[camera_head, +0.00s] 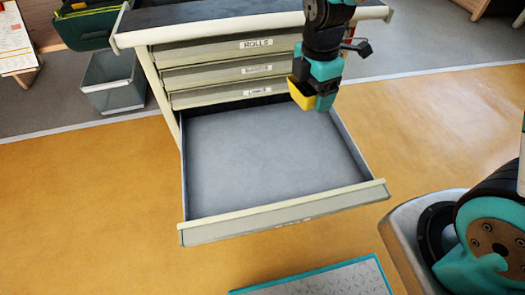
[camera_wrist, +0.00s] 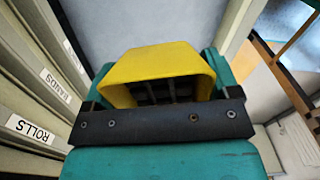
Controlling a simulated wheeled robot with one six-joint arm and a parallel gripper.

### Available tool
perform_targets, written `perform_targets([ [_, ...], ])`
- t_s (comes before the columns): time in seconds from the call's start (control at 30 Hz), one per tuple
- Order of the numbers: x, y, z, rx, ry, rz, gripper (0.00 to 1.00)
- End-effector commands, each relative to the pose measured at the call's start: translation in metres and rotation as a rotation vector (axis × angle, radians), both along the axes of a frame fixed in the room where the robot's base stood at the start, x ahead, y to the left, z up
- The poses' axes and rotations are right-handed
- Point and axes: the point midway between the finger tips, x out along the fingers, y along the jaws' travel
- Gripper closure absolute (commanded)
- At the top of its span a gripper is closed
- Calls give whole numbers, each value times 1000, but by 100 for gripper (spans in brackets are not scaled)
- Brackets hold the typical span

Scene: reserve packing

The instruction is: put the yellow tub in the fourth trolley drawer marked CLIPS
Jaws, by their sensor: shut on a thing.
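The yellow tub (camera_head: 301,95) is held in my gripper (camera_head: 315,98), above the back right part of the open drawer. In the wrist view the yellow tub (camera_wrist: 160,68) sits between the teal jaws of my gripper (camera_wrist: 158,95), and dark slatted shapes show in its opening. The fourth trolley drawer (camera_head: 270,158) is pulled out and its grey floor is bare. Its front (camera_head: 285,214) carries a small label that I cannot read from this angle. The tub is apart from the drawer floor.
Three shut drawers sit above the open one; the top is marked ROLLS (camera_head: 256,43). The trolley top (camera_head: 220,14) is dark. A grey bin (camera_head: 112,82) and a green bin (camera_head: 85,25) stand at the left. A teal-edged grey platform (camera_head: 320,280) lies in front.

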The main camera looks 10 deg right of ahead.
Motion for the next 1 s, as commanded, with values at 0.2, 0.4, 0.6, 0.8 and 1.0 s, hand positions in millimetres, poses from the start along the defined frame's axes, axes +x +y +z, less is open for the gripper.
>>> perform_targets([
  [0.2,-3,-4,-18,0,0,147,44],
  [0.4,-4,-8,-66,-1,7,152,44],
  [0.6,-4,-8,-123,-1,5,150,44],
  [0.8,-3,-7,-161,0,2,152,44],
  [1.0,-3,-6,-174,0,1,153,44],
])
